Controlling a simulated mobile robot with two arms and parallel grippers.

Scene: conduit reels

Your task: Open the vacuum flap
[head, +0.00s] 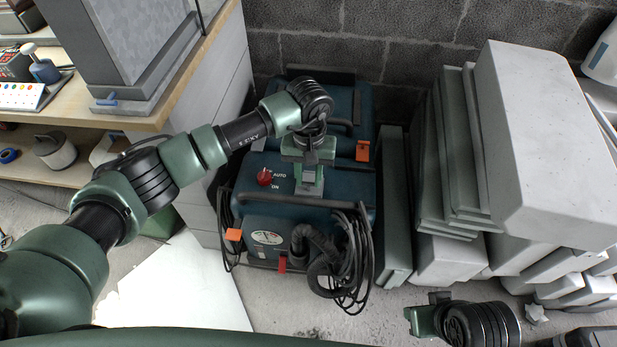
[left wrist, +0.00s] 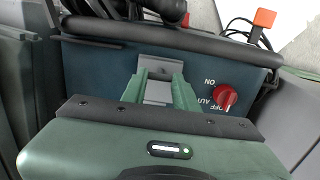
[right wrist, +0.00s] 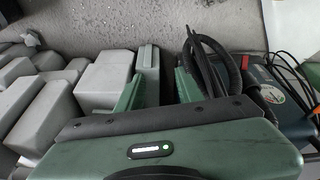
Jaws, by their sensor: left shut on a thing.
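The vacuum (head: 255,205) is a dark blue box on the floor in front of the block wall. Its front panel also shows in the left wrist view (left wrist: 100,75). A grey tab (head: 309,186), which looks like part of the flap, sits on the panel beside a red knob (head: 265,177). My left gripper (head: 309,178) reaches down to the panel, and in the left wrist view its green fingers (left wrist: 160,92) are shut on the grey tab (left wrist: 158,68). Whether the flap is raised is hard to tell. My right gripper (right wrist: 160,90) is open and empty, right of the vacuum.
A black hose (head: 318,250) and coiled cable (head: 355,250) hang at the vacuum's front. Grey blocks and slabs (head: 540,140) stack up close on the right. A wooden workbench (head: 150,118) stands left. A white sheet (head: 180,285) lies on the floor.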

